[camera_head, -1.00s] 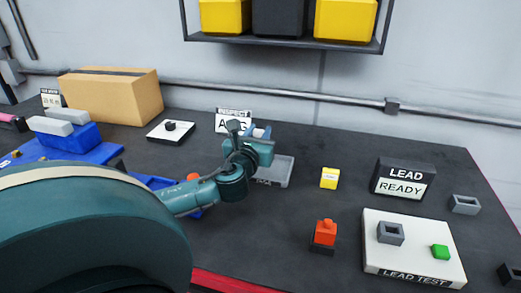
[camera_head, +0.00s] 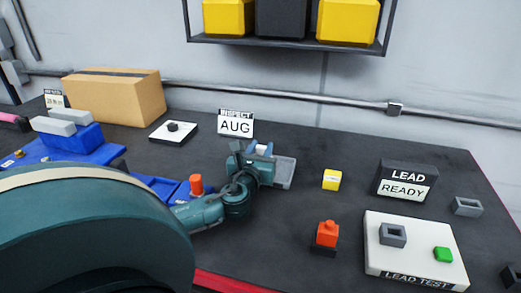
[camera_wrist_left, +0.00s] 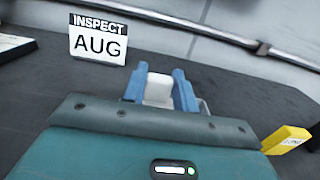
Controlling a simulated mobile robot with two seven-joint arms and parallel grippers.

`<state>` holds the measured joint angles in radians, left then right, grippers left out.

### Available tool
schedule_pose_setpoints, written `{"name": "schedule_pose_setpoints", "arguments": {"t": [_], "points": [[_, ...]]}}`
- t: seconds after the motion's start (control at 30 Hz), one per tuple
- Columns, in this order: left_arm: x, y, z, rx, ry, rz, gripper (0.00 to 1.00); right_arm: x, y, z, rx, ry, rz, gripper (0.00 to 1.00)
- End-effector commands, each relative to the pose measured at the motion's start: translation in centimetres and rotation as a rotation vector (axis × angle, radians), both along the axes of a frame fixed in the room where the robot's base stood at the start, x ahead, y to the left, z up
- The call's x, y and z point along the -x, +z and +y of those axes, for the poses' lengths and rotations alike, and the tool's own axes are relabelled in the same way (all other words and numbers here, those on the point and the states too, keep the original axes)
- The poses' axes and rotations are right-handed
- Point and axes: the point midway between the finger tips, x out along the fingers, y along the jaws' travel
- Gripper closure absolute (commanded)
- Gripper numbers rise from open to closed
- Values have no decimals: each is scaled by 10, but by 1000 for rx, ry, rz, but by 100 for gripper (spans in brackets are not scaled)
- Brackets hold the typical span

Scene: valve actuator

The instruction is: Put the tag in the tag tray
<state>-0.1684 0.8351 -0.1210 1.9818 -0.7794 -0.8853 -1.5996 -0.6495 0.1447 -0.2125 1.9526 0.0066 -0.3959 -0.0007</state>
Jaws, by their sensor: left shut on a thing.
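My left gripper (camera_head: 261,149) is shut on a small white piece, which I take to be the tag (camera_wrist_left: 158,89). In the left wrist view the piece sits between the two blue fingers (camera_wrist_left: 160,86). A grey tray, likely the tag tray (camera_head: 285,173), lies on the dark bench just right of the gripper in the head view and is partly hidden by it. I cannot tell whether the held piece is over the tray or touches it. My right gripper is not in view.
An INSPECT AUG sign (camera_head: 235,123) stands behind the gripper. A yellow block (camera_head: 332,180) is to the right, with a red part (camera_head: 327,234), a LEAD READY sign (camera_head: 405,182) and a white LEAD TEST board (camera_head: 409,262). Blue trays and a cardboard box (camera_head: 115,97) are left.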

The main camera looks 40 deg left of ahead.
Motion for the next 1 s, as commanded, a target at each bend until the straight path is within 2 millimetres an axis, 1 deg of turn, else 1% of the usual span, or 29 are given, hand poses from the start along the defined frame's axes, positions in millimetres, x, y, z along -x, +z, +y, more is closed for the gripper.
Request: {"name": "schedule_pose_setpoints", "arguments": {"t": [0.03,0.13,0.17,0.4,0.67,0.77,0.8,0.87,1.0], "points": [[1,-12,-1,8,-1,18,99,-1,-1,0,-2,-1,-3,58],[2,-14,-1,10,-2,22,99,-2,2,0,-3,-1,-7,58],[2,-14,-1,11,-2,24,70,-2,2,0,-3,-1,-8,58],[3,-18,-2,14,-1,30,50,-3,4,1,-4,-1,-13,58],[2,-17,-2,15,-1,29,50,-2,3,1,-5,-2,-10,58],[2,-8,-2,15,-1,28,50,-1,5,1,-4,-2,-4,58],[2,-2,-2,13,-2,28,50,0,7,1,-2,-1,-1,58],[11,-7,-7,15,-5,32,50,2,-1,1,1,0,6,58],[37,-5,-21,12,-5,26,50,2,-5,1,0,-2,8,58]]}}
